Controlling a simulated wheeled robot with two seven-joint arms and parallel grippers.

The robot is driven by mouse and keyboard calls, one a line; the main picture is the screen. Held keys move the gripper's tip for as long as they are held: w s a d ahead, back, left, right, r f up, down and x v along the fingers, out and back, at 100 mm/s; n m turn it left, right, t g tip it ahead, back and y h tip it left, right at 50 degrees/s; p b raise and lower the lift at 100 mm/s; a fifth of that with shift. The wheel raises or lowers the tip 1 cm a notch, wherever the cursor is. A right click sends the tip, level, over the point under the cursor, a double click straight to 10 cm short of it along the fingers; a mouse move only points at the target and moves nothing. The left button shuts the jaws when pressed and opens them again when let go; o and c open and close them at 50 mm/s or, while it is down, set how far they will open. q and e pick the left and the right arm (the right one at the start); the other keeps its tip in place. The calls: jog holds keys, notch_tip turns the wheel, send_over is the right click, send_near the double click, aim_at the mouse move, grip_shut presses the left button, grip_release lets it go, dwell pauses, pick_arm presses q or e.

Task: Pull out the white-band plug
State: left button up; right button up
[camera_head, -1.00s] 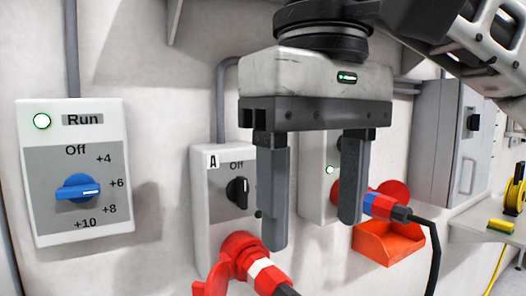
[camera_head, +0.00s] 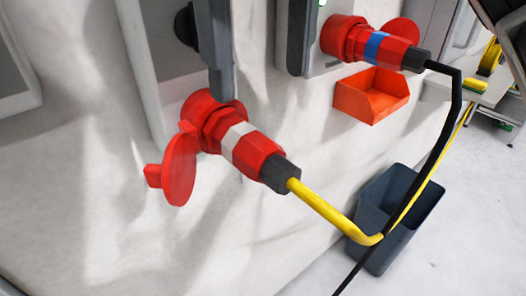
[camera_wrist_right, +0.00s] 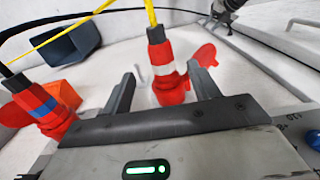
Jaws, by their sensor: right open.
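The red plug with a white band (camera_head: 240,143) sits in the red socket (camera_head: 208,108) on the wall, its yellow cable hanging down to the right. The plug also shows in the right wrist view (camera_wrist_right: 161,68), between my fingers in the picture. My right gripper (camera_head: 258,84) is open and empty. In the head view its fingers hang above the plug, one tip near the socket's top, with no visible contact. The socket's round red lid (camera_head: 180,170) stands open at the left. My left gripper is not in view.
A second red plug with a blue band (camera_head: 375,46) and black cable sits in a socket to the right. Below it is an orange bin (camera_head: 372,95). A dark bucket (camera_head: 397,205) stands lower right, behind the cables. The wall left of the lid is clear.

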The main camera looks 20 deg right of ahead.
aim_at(284, 165)
notch_tip(284, 165, down, 9)
jog(key=shift+r, duration=0.15)
jog(key=shift+f, duration=0.4)
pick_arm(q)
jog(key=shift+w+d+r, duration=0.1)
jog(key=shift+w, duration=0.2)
pick_arm(e)
jog(key=c, duration=1.3)
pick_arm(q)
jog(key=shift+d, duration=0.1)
pick_arm(e)
jog(key=shift+s, duration=0.15)
jog(key=shift+s+d, duration=0.2)
jog(key=shift+s, duration=0.3)
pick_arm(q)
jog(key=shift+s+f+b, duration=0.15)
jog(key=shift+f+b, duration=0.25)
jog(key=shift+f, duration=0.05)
pick_arm(e)
jog(key=shift+s+d, duration=0.3)
jog(key=shift+s, duration=0.35)
